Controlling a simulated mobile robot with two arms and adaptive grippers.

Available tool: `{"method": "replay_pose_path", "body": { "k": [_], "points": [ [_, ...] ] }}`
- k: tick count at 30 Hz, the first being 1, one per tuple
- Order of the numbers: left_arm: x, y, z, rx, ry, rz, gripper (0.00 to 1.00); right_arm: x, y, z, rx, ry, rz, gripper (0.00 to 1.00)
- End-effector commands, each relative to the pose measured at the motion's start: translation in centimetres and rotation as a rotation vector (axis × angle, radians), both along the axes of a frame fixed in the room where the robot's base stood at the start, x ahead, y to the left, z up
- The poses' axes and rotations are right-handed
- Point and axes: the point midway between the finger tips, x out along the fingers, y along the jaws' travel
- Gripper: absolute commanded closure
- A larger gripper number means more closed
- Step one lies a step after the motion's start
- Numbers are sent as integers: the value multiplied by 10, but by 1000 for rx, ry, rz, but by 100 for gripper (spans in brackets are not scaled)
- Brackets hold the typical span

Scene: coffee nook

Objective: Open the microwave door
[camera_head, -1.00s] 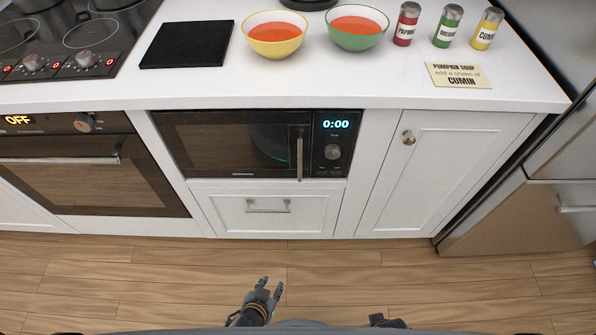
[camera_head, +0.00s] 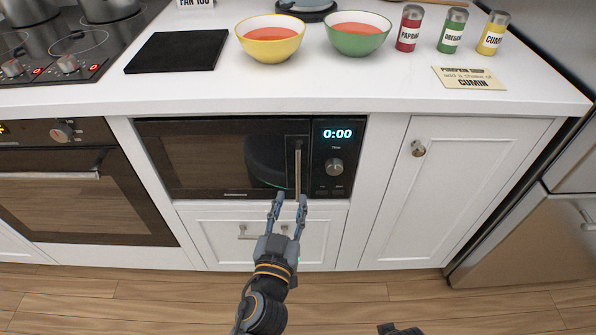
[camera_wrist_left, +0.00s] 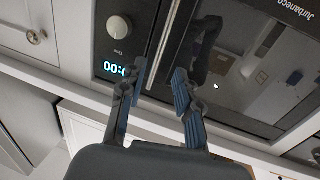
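The black built-in microwave (camera_head: 215,160) sits under the counter with its door shut and its display (camera_head: 337,133) reading 0:00. Its vertical metal handle (camera_head: 298,168) is at the right side of the door. My left gripper (camera_head: 290,200) is open and empty, its fingertips just below the handle in the head view. In the left wrist view the open fingers (camera_wrist_left: 158,75) point toward the microwave, with the handle (camera_wrist_left: 163,42) appearing between them. Whether they touch it is unclear. My right gripper (camera_head: 398,329) barely shows at the bottom edge, and its fingers cannot be made out.
A white drawer (camera_head: 222,250) with a metal handle lies below the microwave. An oven (camera_head: 110,190) is at left, a white cupboard door (camera_head: 455,190) at right. Bowls (camera_head: 270,50) and spice jars stand on the counter. The wooden floor in front is clear.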

Motion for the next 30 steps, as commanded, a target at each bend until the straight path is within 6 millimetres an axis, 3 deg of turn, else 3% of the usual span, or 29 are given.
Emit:
{"method": "replay_pose_path", "body": {
  "k": [6,13,18,26,27,30],
  "points": [
    [45,-9,2,5,-3,0,67,-7,-1,-22,-1,12,2,60],
    [78,-15,0,2,0,0,67,-11,-1,-32,-1,18,3,60],
    [89,-18,0,2,1,1,67,-12,-1,-34,-1,19,4,60],
    [90,-18,-1,1,2,1,67,-12,-1,-35,-1,19,4,60],
    [90,-18,-1,1,2,1,69,-12,-1,-35,-1,19,4,60],
    [90,-18,-1,1,2,1,90,-12,-1,-35,-1,19,4,60]
  ]
}}
